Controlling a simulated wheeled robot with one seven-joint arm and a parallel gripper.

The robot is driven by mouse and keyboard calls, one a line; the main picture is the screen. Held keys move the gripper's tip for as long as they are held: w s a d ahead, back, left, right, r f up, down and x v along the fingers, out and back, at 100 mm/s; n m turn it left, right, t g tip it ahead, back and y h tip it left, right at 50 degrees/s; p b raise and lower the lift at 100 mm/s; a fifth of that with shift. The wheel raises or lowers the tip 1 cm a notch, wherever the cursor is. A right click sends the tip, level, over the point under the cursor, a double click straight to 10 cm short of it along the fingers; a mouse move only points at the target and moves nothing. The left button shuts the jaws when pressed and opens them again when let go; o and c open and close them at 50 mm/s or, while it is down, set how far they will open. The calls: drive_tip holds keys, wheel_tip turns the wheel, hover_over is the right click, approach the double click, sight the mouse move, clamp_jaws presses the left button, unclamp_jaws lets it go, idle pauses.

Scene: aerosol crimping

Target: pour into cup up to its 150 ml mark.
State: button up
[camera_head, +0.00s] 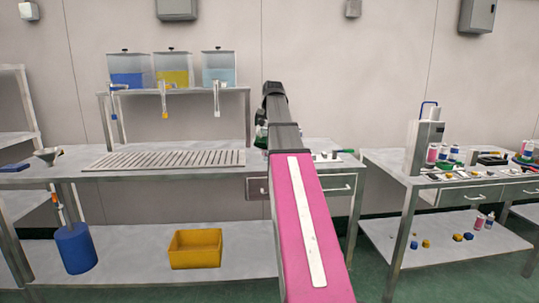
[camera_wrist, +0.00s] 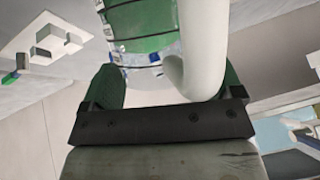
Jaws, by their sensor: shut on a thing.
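My gripper (camera_wrist: 172,82) shows in the wrist view, its two green fingers either side of a white-handled container (camera_wrist: 140,28). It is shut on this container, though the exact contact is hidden. The container has a green body with dark lines around it and a thick white curved handle (camera_wrist: 207,45) at its right. Its top, contents and any 150 ml mark cannot be made out. In the head view my pink arm hides most of the gripper and what it holds. I cannot tell whether the held container is the cup. No other cup stands out.
Three clear tanks with blue (camera_head: 128,80), yellow (camera_head: 173,78) and pale blue (camera_head: 219,75) liquid stand on a shelf, taps below, above a slatted grate (camera_head: 165,159). A funnel (camera_head: 47,155) stands left. The right bench (camera_head: 385,160) holds a machine (camera_head: 424,145) and several cans.

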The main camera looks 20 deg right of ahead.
drive_tip(key=shift+f, duration=0.1)
drive_tip(key=shift+w+d, duration=0.1)
drive_tip(key=shift+w, duration=0.05)
drive_tip(key=shift+w+d+g+y, duration=0.2)
drive_tip(key=shift+g+y, duration=0.1)
drive_tip(key=shift+g, duration=0.2)
drive_tip(key=shift+a+f, duration=0.1)
drive_tip(key=shift+f, duration=0.05)
drive_tip(key=shift+f+g+y, duration=0.1)
drive_tip(key=shift+g+y, duration=0.2)
idle(0.6)
drive_tip(key=shift+w, duration=0.1)
drive_tip(key=shift+w+d, duration=0.1)
drive_tip(key=shift+d, duration=0.1)
idle(0.3)
drive_tip(key=shift+f+g, duration=0.1)
drive_tip(key=shift+g, duration=0.3)
